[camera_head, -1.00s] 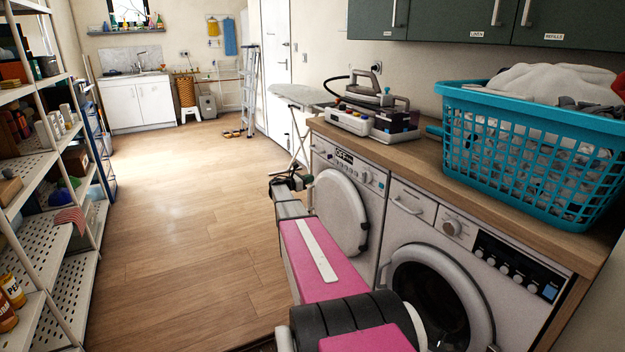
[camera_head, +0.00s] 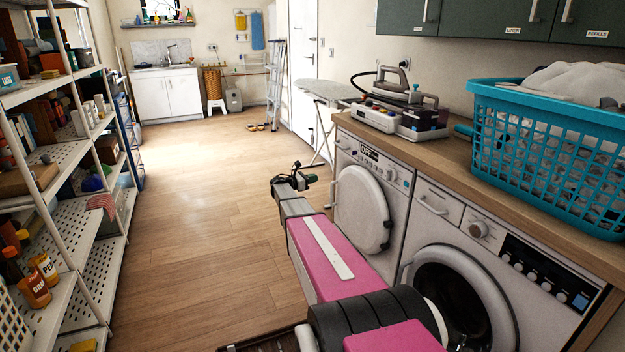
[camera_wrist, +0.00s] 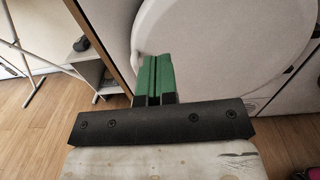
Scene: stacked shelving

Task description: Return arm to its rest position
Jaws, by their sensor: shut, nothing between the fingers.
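My gripper (camera_head: 303,174) is at the end of my pink and grey arm, which reaches forward in front of the washing machines. In the wrist view, its two green fingers (camera_wrist: 154,78) are together with nothing between them. Behind them in that view is the white round door of a machine (camera_wrist: 225,40). In the head view, the gripper is left of the far machine's round door (camera_head: 361,208), over the wooden floor. I cannot tell exactly how far the fingers are from the door.
Two front-loading machines stand under a wooden counter (camera_head: 440,153) along the right. A blue laundry basket (camera_head: 545,150) and a steam iron unit (camera_head: 400,112) are on it. An ironing board (camera_head: 325,90) stands beyond. Loaded shelving (camera_head: 75,265) lines the left. The floor (camera_head: 205,210) between is clear.

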